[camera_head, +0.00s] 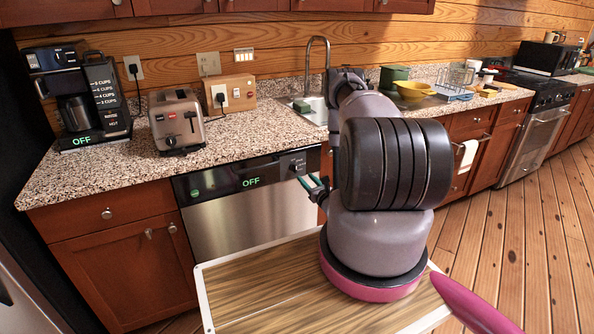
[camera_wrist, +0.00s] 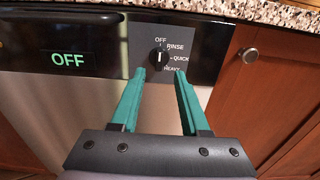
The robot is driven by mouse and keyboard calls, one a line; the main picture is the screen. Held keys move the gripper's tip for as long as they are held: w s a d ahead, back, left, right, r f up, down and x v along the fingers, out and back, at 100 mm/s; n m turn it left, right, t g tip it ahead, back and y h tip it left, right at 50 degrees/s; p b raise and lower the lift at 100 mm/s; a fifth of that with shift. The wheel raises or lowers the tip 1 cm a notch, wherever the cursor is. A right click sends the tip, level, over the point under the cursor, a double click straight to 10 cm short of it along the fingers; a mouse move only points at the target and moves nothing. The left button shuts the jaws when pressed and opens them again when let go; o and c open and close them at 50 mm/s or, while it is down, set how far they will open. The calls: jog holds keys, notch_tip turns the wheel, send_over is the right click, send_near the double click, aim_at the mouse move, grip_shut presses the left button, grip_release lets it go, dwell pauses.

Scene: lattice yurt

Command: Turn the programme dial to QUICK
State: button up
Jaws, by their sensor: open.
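The programme dial (camera_wrist: 158,58) is a dark round knob with a white pointer line, on the dishwasher's (camera_wrist: 85,60) black control strip. Its pointer looks upright, towards OFF; RINSE, QUICK and HEAVY are printed down its right side. The green display (camera_wrist: 68,60) reads OFF. My gripper (camera_wrist: 160,73) is open, its two teal fingers apart, with tips just below the dial in the wrist view. Nothing is between them, and I cannot tell whether they touch the dial. In the head view the dial (camera_head: 298,166) is just above my gripper (camera_head: 310,183).
The speckled countertop (camera_head: 95,173) overhangs the dishwasher. A toaster (camera_head: 176,120) and a coffee maker (camera_head: 82,100) stand on it at the left. A wooden cabinet door with a round knob (camera_wrist: 250,54) is right of the dishwasher. Wooden floor is clear at the right.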

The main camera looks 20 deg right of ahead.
aim_at(296, 168)
jog(key=w, duration=0.8)
jog(key=shift+a, duration=0.15)
jog(key=shift+c, duration=0.2)
grip_shut()
